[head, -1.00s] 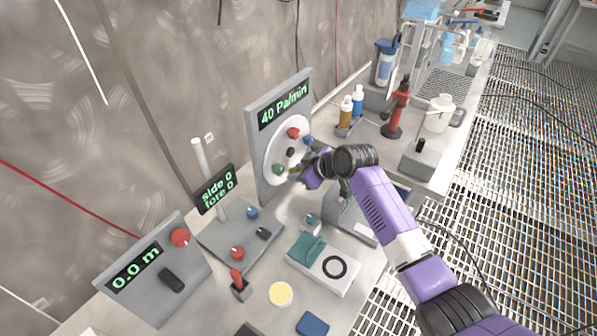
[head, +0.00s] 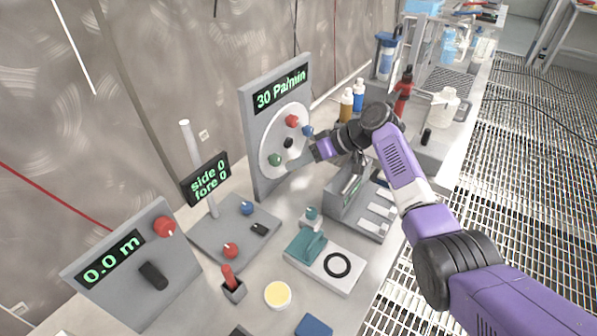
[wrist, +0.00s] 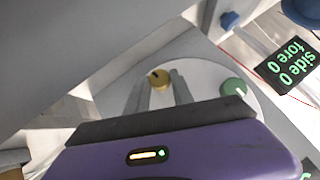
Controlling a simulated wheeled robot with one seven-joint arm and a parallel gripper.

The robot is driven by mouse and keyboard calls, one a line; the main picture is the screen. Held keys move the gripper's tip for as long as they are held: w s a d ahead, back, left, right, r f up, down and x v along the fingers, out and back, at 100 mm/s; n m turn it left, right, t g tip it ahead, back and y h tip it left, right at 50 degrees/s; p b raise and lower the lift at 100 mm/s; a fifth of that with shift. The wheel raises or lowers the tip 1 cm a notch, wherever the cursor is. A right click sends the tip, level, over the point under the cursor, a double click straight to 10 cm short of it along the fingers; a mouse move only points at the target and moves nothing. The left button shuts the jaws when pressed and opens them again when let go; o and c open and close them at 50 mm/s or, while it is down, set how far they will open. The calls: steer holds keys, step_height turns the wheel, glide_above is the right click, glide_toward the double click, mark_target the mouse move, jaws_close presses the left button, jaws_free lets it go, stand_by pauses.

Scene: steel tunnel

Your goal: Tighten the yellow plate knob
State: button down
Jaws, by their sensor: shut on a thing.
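The yellow knob (wrist: 160,78) sits on the white round plate (wrist: 207,75) in the wrist view, with a dark mark on its face. My gripper (wrist: 161,76) has its two grey fingers on either side of it, shut on it. In the head view my gripper (head: 318,150) is at the right, lower side of the white plate (head: 268,142), and hides the yellow knob. The plate also bears a red knob (head: 292,121), a blue knob (head: 308,130), a green knob (head: 275,160) and a black centre knob (head: 289,142). The display (head: 282,88) above reads 30 Pa/min.
A panel (head: 238,232) with a "side 0 fore 0" display stands left of the plate. A grey box (head: 100,262) reading 0.0 m is further left. A grey slotted tray (head: 352,205) lies below my arm. Small bottles (head: 346,103) stand behind my gripper.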

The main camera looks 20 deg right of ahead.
steer(key=shift+d+f+m+g+y+b, duration=0.15)
steer(key=shift+m+g+y+b, duration=0.35)
steer(key=shift+b, duration=0.55)
steer(key=c, duration=1.1)
jaws_free()
steer(key=shift+r, duration=0.2)
